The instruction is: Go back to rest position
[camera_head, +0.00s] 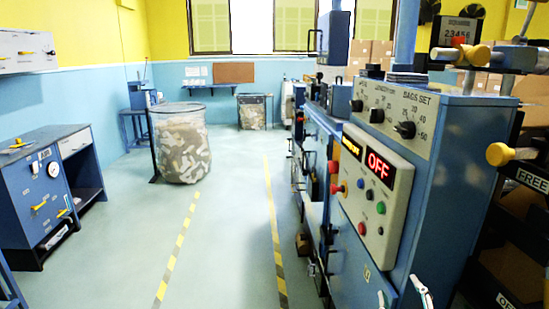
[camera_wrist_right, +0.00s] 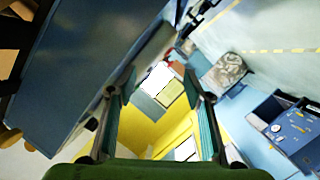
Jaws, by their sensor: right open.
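My right gripper (camera_head: 402,297) shows only as two pale fingertips at the bottom edge of the head view, in front of the blue machine (camera_head: 445,220). In the right wrist view the gripper (camera_wrist_right: 160,94) has its two fingers wide apart with nothing between them. Beyond the fingers are the yellow wall and the window, seen tilted. My left gripper is not in the head view.
The machine's control panel (camera_head: 375,190) has a red OFF display and several knobs, close on the right. A blue cabinet (camera_head: 45,190) stands at left. A bin of scraps (camera_head: 182,150) stands further back. The floor between the striped lines (camera_head: 225,230) is clear.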

